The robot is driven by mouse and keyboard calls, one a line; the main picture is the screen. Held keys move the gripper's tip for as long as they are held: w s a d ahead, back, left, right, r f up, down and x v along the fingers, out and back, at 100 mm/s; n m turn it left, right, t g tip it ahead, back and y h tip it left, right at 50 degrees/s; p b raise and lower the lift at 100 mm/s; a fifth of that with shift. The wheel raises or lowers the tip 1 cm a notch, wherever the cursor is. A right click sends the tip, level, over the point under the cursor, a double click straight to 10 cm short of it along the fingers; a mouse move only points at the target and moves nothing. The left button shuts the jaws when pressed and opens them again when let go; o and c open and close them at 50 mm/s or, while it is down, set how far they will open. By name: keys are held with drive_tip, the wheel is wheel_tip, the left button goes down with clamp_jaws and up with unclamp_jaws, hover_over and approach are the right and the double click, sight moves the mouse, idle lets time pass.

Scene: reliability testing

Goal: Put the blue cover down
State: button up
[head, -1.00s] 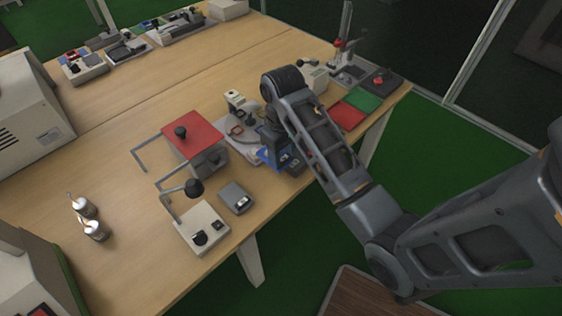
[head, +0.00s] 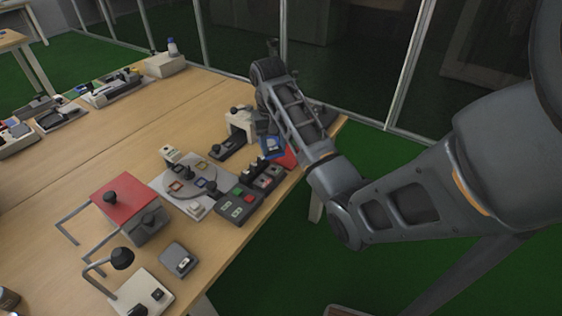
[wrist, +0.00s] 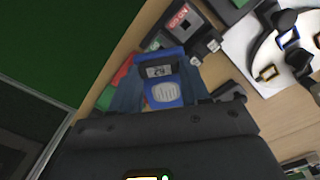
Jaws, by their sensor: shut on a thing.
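The blue cover (head: 273,147) is in my gripper (head: 268,138), just in front of the arm near the right edge of the table. In the wrist view the blue cover (wrist: 165,92) sits between the two fingers (wrist: 162,80), with a dark display-like patch and a pale oval on it. A red pad (head: 289,159) shows partly beneath and beside it. In the wrist view the red pad (wrist: 124,70) and a green pad (wrist: 106,97) lie left of the cover. I cannot tell whether the cover touches anything below.
A dark box with switches (head: 266,178) and a box with green and red buttons (head: 238,203) stand close by. A round-plate fixture (head: 164,185) and a red-topped fixture (head: 126,198) are to the left. A cream lever press (head: 240,124) stands behind. The table's left middle is clear.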

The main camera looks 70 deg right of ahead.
drive_tip(key=s+d+m+b, duration=0.2)
drive_tip(key=s+d+m, duration=0.8)
drive_tip(key=d, duration=0.3)
hover_over(281, 160)
wheel_tip(281, 160, down, 6)
drive_tip(key=shift+f, duration=0.15)
drive_tip(key=shift+a+f+p, duration=0.1)
drive_tip(key=shift+f+p, duration=0.25)
drive_tip(key=shift+f, duration=1.7)
drive_tip(key=shift+f, duration=0.15)
drive_tip(key=o, duration=1.1)
drive_tip(key=shift+o, duration=0.2)
wheel_tip(281, 160, up, 12)
drive_tip(key=shift+b, duration=0.4)
